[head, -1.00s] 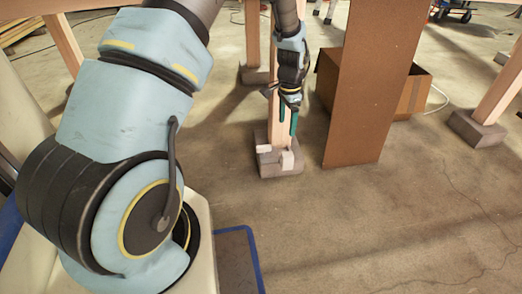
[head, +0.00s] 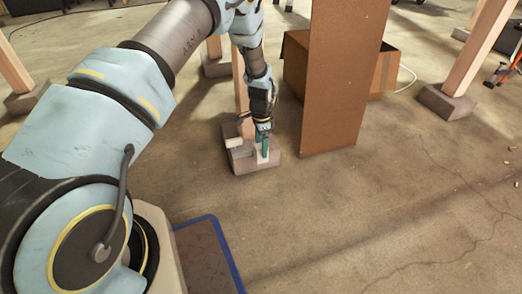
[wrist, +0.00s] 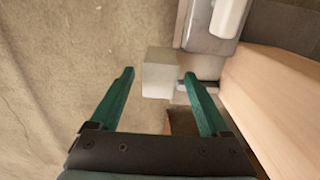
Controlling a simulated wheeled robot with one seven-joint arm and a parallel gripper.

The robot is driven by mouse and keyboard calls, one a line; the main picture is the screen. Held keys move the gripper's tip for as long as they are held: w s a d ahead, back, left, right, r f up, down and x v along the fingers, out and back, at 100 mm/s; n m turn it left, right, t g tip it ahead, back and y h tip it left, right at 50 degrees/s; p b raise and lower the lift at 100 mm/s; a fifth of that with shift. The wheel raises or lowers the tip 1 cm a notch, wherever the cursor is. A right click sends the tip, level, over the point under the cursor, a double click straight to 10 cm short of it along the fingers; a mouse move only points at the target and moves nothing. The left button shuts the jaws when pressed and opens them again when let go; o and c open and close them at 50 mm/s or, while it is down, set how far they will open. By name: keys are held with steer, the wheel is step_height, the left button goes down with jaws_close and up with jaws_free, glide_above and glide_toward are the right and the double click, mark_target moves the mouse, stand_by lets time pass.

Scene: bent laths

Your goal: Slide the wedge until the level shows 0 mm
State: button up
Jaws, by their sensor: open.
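A pale block (head: 262,154), which looks like the end of the wedge, sits on a grey footing (head: 255,168) at the foot of a wooden post (head: 241,95). The block also shows in the wrist view (wrist: 160,70). My gripper (head: 265,146) points down at it. In the wrist view my two teal fingers (wrist: 158,75) are apart, one on each side of the block, with visible gaps. A grey part with a white piece (wrist: 229,18) lies beyond it. No level reading can be made out.
The wooden post (wrist: 275,105) runs close by my right finger in the wrist view. A tall brown panel (head: 340,85) and an open cardboard box (head: 382,75) stand right of the post. The floor in front is clear.

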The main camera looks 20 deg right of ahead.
steer(key=shift+f, duration=0.55)
jaws_close()
stand_by(0.4)
stand_by(0.7)
